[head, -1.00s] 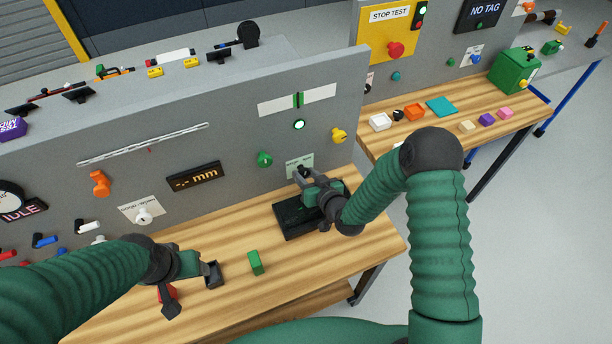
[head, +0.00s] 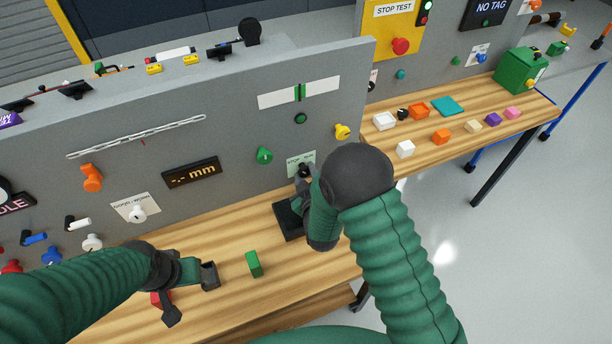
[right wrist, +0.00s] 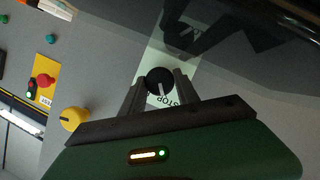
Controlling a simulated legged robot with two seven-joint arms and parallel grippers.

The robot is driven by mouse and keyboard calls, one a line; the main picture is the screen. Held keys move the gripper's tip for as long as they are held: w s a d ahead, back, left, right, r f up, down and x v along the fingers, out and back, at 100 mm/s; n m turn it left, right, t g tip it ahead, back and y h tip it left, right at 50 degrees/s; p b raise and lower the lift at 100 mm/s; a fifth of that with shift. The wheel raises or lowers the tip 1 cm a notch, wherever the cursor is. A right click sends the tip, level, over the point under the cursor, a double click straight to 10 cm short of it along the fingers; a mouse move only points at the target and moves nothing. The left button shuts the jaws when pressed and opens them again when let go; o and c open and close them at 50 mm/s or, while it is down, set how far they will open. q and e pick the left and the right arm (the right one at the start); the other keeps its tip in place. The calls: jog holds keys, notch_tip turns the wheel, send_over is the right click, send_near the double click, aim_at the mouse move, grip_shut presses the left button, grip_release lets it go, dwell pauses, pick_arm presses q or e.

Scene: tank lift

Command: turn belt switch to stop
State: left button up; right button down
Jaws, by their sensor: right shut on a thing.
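The belt switch (right wrist: 160,82) is a round black knob with a white pointer line, on a pale green label (head: 301,158) that reads STOP at one side. It sits low on the grey panel. My right gripper (right wrist: 158,86) has one finger on each side of the knob and is shut on it. In the head view my right gripper (head: 304,182) is partly hidden by my own arm. My left gripper (head: 193,291) is low over the wooden table at the left, its fingers apart, with a red thing (head: 160,298) close by.
A green block (head: 254,263) lies on the table (head: 222,243). A black tray (head: 287,221) stands below the switch. A green knob (head: 264,155), a yellow knob (head: 342,131) and an unlit round button (head: 301,118) are on the panel above.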

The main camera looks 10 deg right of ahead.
jog(key=shift+a+n, duration=0.1)
jog(key=shift+n, duration=0.2)
dwell(0.4)
jog(key=c, duration=0.9)
grip_release()
jog(key=v, duration=1.2)
jog(key=shift+a, duration=0.15)
jog(key=p+v, duration=0.4)
jog(key=p, duration=0.2)
jog(key=shift+s, duration=0.4)
